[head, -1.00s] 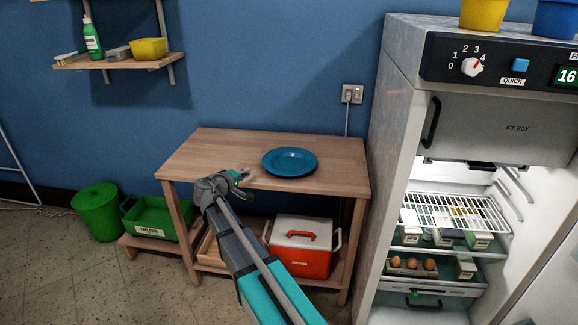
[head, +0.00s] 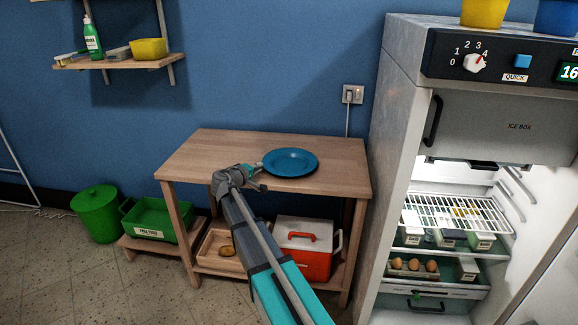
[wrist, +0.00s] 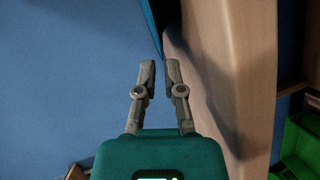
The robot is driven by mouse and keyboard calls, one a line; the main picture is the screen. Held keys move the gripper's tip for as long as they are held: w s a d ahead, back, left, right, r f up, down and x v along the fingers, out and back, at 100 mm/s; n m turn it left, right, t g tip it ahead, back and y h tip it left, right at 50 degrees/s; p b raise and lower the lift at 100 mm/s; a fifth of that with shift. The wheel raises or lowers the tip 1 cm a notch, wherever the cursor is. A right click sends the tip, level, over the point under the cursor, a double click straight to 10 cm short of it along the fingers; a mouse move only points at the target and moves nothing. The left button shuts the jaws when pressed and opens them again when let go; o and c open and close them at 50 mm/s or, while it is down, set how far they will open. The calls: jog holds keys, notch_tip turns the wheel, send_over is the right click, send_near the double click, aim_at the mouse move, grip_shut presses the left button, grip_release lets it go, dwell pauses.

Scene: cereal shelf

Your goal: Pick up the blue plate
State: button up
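The blue plate (head: 291,162) lies flat on the wooden table top, towards its right half. My gripper (head: 257,178) is at the plate's left edge in the head view, just over the table's front edge. In the wrist view, my gripper (wrist: 160,66) shows two grey fingers with a narrow gap between them. A dark blue strip of the plate (wrist: 153,28) runs down to the fingertips, seen nearly edge-on. I see nothing clearly held in the gap. Whether the fingertips touch the rim is too small to tell.
The wooden table (head: 215,155) stands against the blue wall. Below it are a red and white cooler (head: 308,250) and a wooden tray (head: 213,263). A fridge (head: 405,130) stands close at the right. Green bins (head: 97,213) are at the left. The table's left part is clear.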

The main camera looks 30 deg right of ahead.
aim_at(265, 164)
jog(key=shift+b+x, duration=0.6)
jog(key=shift+x, duration=2)
grip_shut()
